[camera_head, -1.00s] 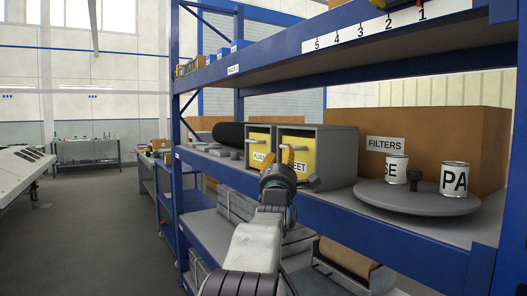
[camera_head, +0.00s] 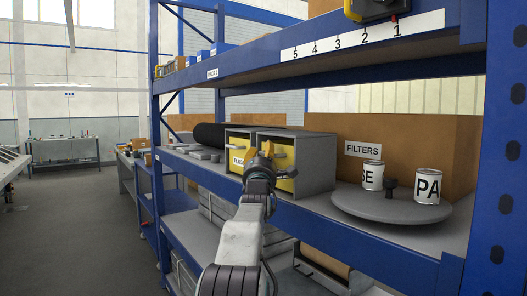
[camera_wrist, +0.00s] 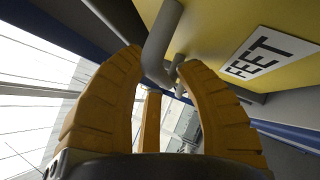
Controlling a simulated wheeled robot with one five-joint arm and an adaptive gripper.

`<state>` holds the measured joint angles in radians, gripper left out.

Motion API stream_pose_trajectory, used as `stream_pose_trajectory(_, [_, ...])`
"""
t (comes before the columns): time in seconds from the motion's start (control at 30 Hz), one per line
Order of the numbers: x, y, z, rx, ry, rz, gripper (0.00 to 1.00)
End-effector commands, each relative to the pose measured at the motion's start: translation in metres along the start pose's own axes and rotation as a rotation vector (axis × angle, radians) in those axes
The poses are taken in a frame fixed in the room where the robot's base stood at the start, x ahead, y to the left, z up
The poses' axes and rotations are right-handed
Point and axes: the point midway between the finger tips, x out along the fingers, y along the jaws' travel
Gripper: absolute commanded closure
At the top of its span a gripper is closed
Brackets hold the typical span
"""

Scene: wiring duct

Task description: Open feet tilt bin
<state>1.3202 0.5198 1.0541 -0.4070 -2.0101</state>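The feet tilt bin has a yellow front (camera_head: 285,159) in a grey housing (camera_head: 318,165) on the middle shelf. In the wrist view its yellow front (camera_wrist: 225,25) carries a white FEET label (camera_wrist: 265,55), and a grey bar handle (camera_wrist: 162,40) stands out from it. My gripper (camera_head: 266,152) is in front of the bin in the head view and covers most of its label. In the wrist view my gripper (camera_wrist: 162,62) has its orange fingers apart, with part of the handle at the gap between the tips. I cannot tell whether they touch it. The bin front looks closed.
A second yellow bin (camera_head: 238,154) stands directly left of the feet bin. To the right are a grey turntable (camera_head: 392,207) with two labelled cans and a FILTERS carton (camera_head: 415,145). The blue upper shelf edge (camera_head: 250,65) is above, and a blue upright (camera_head: 495,160) is at right.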

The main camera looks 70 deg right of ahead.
Motion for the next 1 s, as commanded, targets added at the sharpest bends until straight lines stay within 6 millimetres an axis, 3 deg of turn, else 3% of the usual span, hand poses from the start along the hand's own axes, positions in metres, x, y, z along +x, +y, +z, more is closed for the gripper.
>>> stream_pose_trajectory(0.4, [0.0017, -0.0004, -0.0002, 0.0, 0.0, 0.0, 0.68])
stream_pose_trajectory(0.77, [0.0016, -0.0002, -0.0001, 0.0, 0.0, 0.0, 1.0])
stream_pose_trajectory(1.0, [0.0016, 0.0, 0.0, 0.0, 0.0, 0.0, 1.0])
